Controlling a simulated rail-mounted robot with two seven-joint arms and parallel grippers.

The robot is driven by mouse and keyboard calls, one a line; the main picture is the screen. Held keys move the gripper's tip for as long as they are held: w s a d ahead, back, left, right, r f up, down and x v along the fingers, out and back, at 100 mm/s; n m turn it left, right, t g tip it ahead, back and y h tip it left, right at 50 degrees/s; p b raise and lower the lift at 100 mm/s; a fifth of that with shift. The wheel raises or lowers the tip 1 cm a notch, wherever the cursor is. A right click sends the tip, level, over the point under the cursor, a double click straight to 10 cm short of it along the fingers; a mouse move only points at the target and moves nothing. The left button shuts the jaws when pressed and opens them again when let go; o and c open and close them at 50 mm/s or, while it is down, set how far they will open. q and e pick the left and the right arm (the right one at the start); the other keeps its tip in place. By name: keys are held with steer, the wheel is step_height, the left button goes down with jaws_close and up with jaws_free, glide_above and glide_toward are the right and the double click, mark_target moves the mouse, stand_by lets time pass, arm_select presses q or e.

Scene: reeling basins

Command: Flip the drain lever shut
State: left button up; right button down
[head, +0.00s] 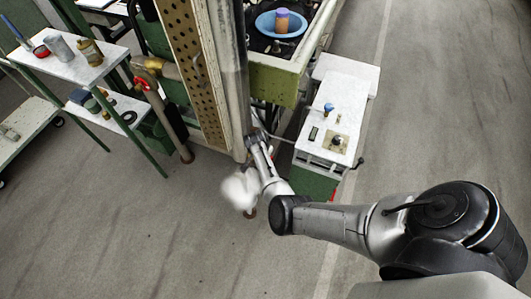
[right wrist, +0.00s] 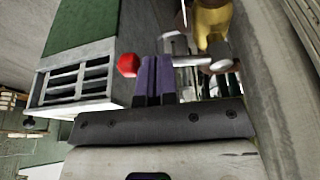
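The drain lever shows in the right wrist view as a silver rod (right wrist: 190,62) with a red ball knob (right wrist: 128,65), beside a brass-yellow fitting (right wrist: 212,22). The rod lies roughly sideways in that view. My right gripper (right wrist: 155,78) has purple fingers that are close together, with only a thin line between them. They stand in front of the rod, between the knob and the fitting, and hide its middle part; I cannot tell whether they touch it. In the head view my right arm reaches to the machine's upright, and its fingertips cannot be made out. My left gripper is not in view.
A grey louvred box (right wrist: 72,85) stands left of the lever in the wrist view. The head view shows a white-topped cabinet (head: 345,92), a blue basin (head: 279,23) on the machine, a table (head: 72,68) at left, a blurred white patch and open floor.

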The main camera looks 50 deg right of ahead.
steer(key=shift+d, duration=0.15)
stand_by(0.8)
steer(key=shift+d, duration=0.1)
stand_by(0.5)
steer(key=shift+s+r, duration=0.1)
steer(key=p+v, duration=0.9)
steer(key=p, duration=0.1)
steer(key=shift+r+p, duration=0.3)
steer(key=shift+r, duration=0.1)
stand_by(0.6)
